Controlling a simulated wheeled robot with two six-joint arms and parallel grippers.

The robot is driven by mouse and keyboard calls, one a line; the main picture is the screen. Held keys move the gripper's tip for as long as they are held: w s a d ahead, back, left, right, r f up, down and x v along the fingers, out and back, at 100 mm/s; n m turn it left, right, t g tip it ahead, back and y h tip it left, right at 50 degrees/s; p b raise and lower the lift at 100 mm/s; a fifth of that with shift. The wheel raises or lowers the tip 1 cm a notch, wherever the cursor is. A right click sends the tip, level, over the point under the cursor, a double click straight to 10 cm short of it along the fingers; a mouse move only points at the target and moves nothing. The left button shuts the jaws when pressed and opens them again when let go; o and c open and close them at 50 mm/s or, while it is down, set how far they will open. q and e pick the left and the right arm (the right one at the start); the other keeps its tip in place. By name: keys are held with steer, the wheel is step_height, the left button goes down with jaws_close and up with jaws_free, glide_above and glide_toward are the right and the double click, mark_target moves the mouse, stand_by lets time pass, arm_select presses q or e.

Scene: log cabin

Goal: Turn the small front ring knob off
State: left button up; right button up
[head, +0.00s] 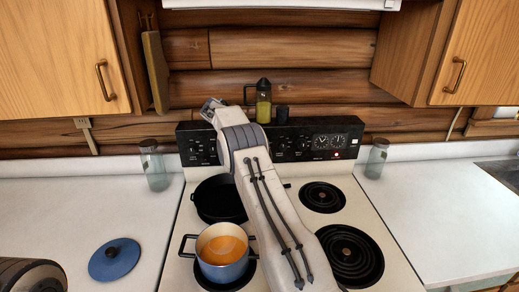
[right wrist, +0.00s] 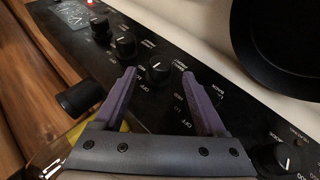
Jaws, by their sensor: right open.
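The stove's black control panel (head: 312,128) runs along the back of the range and carries several round black knobs. My right arm reaches over the stove to the panel's left half. In the right wrist view, my right gripper (right wrist: 159,76) is open, its purple fingers on either side of a black knob (right wrist: 157,70) with a white pointer line. I cannot tell whether the fingers touch it. In the head view, my arm hides part of the panel and the fingertips. My left gripper is out of view.
Neighbouring knobs (right wrist: 126,46) sit close by. A blue pot with orange soup (head: 222,262) and a black pan (head: 217,199) stand on the left burners. The right burners (head: 350,255) are bare.

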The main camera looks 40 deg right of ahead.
steer(key=b+v, duration=0.1)
steer(key=v, duration=0.5)
steer(key=shift+a+r, duration=0.2)
steer(key=shift+r, duration=0.1)
steer(key=shift+a, duration=0.1)
steer(key=s+a+r+n+t+y, duration=0.1)
steer(key=a+n, duration=0.1)
steer(key=a, duration=0.6)
steer(key=s+a+r+n+y, duration=0.1)
steer(key=a+n+y, duration=0.1)
steer(key=a, duration=0.6)
steer(key=s+a+n+y, duration=0.3)
steer(key=s+a, duration=0.8)
steer(key=a, duration=0.4)
steer(key=s+a+f+n+y, duration=0.1)
steer(key=s+a+f, duration=0.1)
steer(key=s, duration=0.8)
steer(key=s+a+f+n+g+y, duration=0.1)
steer(key=s+a+f+n, duration=0.1)
steer(key=s, duration=0.9)
steer(key=s+a+f+n+y, duration=0.1)
steer(key=s+a+f, duration=0.2)
steer(key=s, duration=0.7)
steer(key=shift+s+a+y, duration=0.2)
steer(key=shift+a+y, duration=0.2)
steer(key=shift+a, duration=0.35)
